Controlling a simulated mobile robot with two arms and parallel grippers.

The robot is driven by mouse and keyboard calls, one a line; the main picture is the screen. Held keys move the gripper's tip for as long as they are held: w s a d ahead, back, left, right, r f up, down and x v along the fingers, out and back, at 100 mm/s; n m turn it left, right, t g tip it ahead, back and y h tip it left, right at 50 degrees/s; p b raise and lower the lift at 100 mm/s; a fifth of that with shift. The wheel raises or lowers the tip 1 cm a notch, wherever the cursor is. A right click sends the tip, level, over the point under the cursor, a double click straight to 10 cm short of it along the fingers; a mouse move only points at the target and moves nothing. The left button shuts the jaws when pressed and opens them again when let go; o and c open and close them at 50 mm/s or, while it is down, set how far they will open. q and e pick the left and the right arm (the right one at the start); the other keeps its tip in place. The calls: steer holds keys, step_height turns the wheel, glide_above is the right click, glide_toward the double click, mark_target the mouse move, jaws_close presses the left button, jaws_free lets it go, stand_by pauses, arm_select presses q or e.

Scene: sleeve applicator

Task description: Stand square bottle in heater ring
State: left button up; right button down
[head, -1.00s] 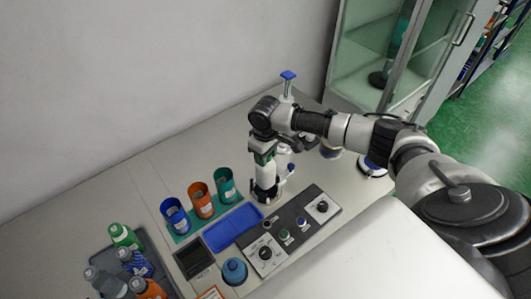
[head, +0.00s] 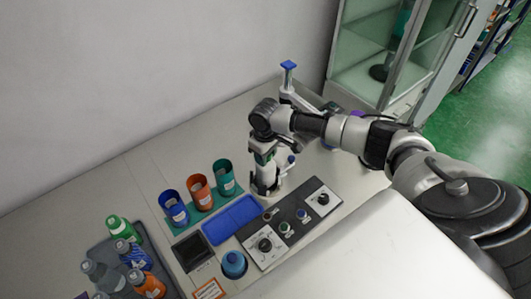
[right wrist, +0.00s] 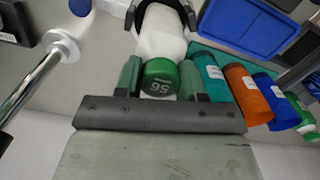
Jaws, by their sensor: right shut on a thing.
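A white bottle with a green cap marked 56 (right wrist: 160,78) is between the two fingers of my right gripper (right wrist: 158,82). In the head view my right gripper (head: 264,152) points down, shut on this bottle (head: 265,178) from above. The bottle looks upright. The heater ring (right wrist: 190,14) shows as a dark curved band around the far part of the bottle in the right wrist view. Whether the bottle's base touches the bottom there is hidden. My left gripper is not in view.
A control panel (head: 291,222) with knobs lies just in front. Blue, orange and teal cups (head: 200,193) and a blue tray (head: 231,220) stand to the left. A grey tray (head: 167,262) holds several bottles. A blue-topped post (head: 287,80) stands behind my arm.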

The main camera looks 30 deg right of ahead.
steer(key=shift+f, duration=0.6)
steer(key=shift+c, duration=0.6)
jaws_free()
steer(key=shift+r, duration=0.15)
